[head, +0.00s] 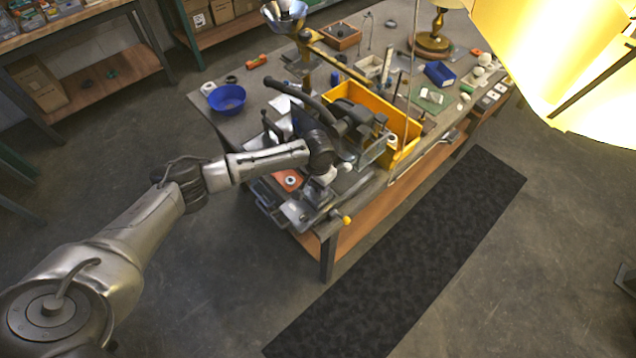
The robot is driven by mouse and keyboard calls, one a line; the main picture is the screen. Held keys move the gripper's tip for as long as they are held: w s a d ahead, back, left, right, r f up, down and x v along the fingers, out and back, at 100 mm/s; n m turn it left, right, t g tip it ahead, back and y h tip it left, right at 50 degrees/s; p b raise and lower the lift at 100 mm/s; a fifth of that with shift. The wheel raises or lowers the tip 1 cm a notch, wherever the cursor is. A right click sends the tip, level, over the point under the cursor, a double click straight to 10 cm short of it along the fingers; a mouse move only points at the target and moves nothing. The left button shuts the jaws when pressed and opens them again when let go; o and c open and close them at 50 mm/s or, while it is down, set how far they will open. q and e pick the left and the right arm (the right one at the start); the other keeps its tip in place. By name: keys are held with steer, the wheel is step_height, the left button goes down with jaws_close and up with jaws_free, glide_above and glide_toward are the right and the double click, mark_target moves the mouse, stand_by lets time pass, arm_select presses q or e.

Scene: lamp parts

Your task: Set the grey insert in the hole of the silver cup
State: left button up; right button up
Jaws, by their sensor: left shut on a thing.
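The silver cup (284,12) is at the top of the head view, at the upper end of a brass lamp post (304,48); its hole cannot be made out. My left arm reaches in from the left over the near corner of the workbench. My left gripper (384,142) is above the bench beside the yellow bin, well below and right of the cup in the picture. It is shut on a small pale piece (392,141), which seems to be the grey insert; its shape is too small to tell. My right gripper is not in view.
The yellow bin (408,128), a blue bowl (227,98) and dark tool-like clutter crowd the workbench (205,76). A brass lamp base (432,43) stands at the back. A large glowing shade (560,60) fills the top right. The floor beside the dark mat (400,260) is clear.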

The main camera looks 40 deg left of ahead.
arm_select(q)
steer(key=shift+f, duration=0.1)
stand_by(0.5)
steer(key=o, duration=1)
steer(key=shift+c, duration=0.2)
steer(key=shift+r+p, duration=0.3)
steer(key=shift+r, duration=0.3)
step_height(320, 180, up, 13)
steer(key=shift+f+p, duration=0.2)
steer(key=shift+p, duration=0.15)
